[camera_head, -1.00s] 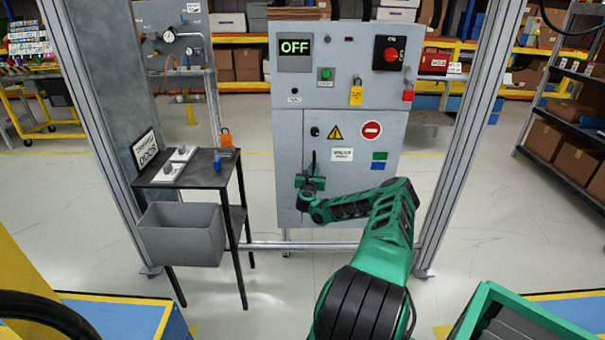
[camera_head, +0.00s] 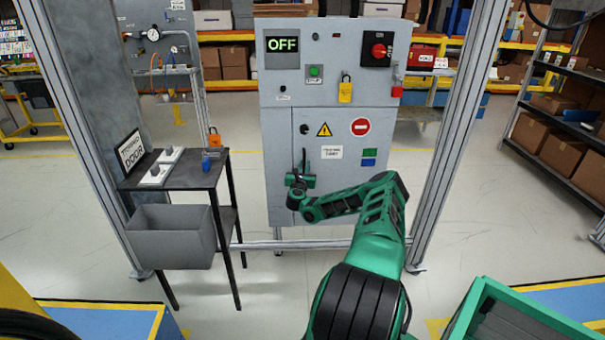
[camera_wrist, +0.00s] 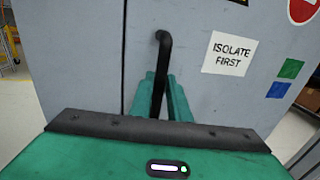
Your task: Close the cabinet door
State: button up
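The grey cabinet (camera_head: 278,160) stands upright ahead of me. Its lower door (camera_head: 340,185) carries a warning triangle, a red no-entry sign and a white label. The door looks about flush with the cabinet front; I cannot tell whether a small gap is left. The black door handle (camera_wrist: 163,60) is a bent vertical bar near the door's left edge. My gripper (camera_head: 302,178) is at this handle. In the wrist view its green fingers (camera_wrist: 161,90) lie close on both sides of the handle, with no clear gap, and hide part of it.
A small dark table (camera_head: 190,178) with a grey bin (camera_head: 172,240) stands left of the cabinet. Metal frame posts (camera_head: 445,140) rise on both sides, joined by a low bar (camera_head: 350,243). A shelf with boxes (camera_head: 560,140) stands at right.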

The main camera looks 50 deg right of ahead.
jog(key=v, duration=1)
jog(key=shift+a, duration=0.2)
jog(key=shift+s, duration=0.1)
dwell(0.5)
